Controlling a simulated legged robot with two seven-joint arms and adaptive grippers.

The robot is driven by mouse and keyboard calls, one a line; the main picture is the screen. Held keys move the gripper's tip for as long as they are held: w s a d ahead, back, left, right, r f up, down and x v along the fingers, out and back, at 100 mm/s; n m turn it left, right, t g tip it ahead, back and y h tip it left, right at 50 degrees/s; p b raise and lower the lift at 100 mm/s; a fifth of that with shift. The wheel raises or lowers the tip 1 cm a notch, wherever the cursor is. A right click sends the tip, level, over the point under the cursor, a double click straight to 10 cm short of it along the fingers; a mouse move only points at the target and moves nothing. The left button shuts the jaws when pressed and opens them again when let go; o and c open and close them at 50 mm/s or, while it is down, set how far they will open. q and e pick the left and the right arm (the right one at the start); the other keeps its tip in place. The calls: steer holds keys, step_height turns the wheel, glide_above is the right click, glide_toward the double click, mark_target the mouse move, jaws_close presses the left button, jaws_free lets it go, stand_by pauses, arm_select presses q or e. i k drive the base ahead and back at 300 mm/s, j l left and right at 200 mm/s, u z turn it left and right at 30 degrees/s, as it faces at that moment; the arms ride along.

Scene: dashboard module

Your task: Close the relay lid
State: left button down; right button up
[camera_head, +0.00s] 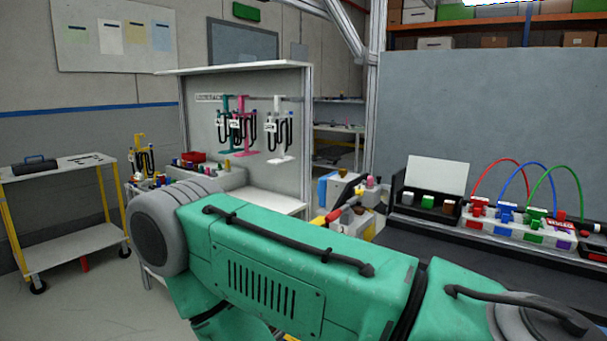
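A black relay box (424,216) stands on the dark bench at the right. Its pale lid (437,174) stands open, tilted up at the back. A white, a green and a brown block sit in a row in the box. One of my green arms fills the lower middle of the view and hides part of the bench's left side. I cannot see the fingers of either gripper, and nothing is seen touching the lid.
Right of the box is a white connector strip (506,233) with coloured plugs and looping red, blue and green cables. A grey panel (490,115) rises behind the bench. A tool rack (255,130) stands further left, and a yellow-legged cart (75,240) at far left.

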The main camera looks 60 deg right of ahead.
mark_target(449, 177)
steer(key=i+z, duration=0.1)
steer(key=z, duration=0.35)
steer(key=i+z, duration=0.1)
steer(key=z, duration=0.35)
steer(key=j+z, duration=0.1)
steer(key=z, duration=0.35)
steer(key=i+j+z, duration=0.1)
steer(key=z, duration=0.4)
